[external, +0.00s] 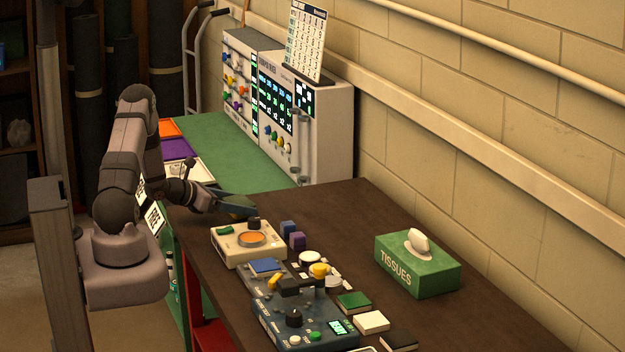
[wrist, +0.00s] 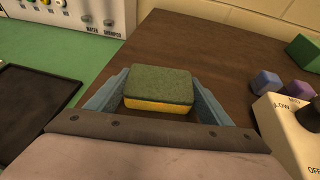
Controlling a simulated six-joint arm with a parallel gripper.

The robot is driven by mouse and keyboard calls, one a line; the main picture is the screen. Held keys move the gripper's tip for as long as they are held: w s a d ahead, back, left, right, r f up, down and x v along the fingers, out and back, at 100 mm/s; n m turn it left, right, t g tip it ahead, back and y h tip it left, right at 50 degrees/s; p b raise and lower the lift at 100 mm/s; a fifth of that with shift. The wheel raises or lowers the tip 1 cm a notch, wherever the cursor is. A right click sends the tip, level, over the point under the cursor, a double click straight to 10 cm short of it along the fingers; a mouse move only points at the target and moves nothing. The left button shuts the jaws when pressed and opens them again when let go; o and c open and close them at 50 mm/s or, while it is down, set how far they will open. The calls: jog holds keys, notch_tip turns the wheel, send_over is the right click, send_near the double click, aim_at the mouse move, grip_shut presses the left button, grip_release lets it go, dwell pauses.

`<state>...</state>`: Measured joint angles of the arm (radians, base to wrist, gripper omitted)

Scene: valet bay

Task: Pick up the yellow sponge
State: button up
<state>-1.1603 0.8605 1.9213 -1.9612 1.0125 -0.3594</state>
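The yellow sponge (wrist: 158,105), with a dark green scouring top, shows in the wrist view on or just above the dark brown tabletop, green side up. My gripper (wrist: 158,92) has its two blue-grey fingers spread wide, one on each side of the sponge. The fingers are very close to the sponge's short ends; whether they touch it is hard to tell. In the external view my gripper (external: 238,207) is low at the far left end of the brown table, and the sponge cannot be made out there.
A cream box with an orange disc (external: 250,240) stands right of my gripper, with blue and purple cubes (external: 291,233) beside it. A green tissue box (external: 418,264) is farther right. A control panel (external: 298,115) stands behind on the green bench. A black tray (wrist: 30,105) lies left.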

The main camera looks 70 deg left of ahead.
aim_at(237, 201)
jog(key=c, duration=0.3)
jog(key=shift+r, duration=0.15)
jog(key=shift+r+b, duration=0.95)
jog(key=shift+r, duration=3.9)
